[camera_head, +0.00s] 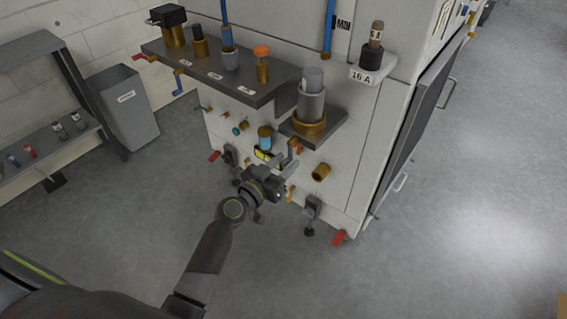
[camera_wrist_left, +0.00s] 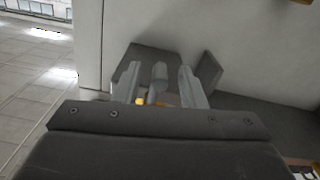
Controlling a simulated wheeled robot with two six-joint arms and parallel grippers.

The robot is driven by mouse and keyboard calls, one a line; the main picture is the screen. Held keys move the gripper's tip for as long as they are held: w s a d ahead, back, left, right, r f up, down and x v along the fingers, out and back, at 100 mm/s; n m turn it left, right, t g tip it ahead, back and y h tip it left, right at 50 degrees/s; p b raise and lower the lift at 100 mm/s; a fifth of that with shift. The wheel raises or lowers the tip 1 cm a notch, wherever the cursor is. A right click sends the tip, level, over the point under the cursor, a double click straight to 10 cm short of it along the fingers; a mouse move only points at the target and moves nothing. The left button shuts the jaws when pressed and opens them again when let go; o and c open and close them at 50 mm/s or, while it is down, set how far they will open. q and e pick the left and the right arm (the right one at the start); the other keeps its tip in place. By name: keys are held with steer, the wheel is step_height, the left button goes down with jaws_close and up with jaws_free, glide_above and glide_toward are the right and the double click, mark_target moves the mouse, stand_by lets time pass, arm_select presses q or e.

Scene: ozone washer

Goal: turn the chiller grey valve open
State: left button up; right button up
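The machine (camera_head: 375,130) has a small dark lower bracket carrying a grey cylindrical fitting (camera_head: 312,98) on a brass base. It is the most prominent grey fitting; I cannot tell for sure that it is the grey valve. My left gripper (camera_head: 279,154) is in front of the machine's face, below and left of that bracket. In the left wrist view the two fingers (camera_wrist_left: 160,86) are spread apart. A grey cylindrical end (camera_wrist_left: 158,73) shows between them with gaps on both sides, and a brass bit shows low between them. Whether anything touches is unclear. My right gripper is not in view.
A dark upper shelf (camera_head: 222,77) bears several fittings, one with an orange top (camera_head: 262,52). A grey bin (camera_head: 122,108) and a rack (camera_head: 52,138) stand at left.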

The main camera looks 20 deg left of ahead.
arm_select(q)
jaws_close()
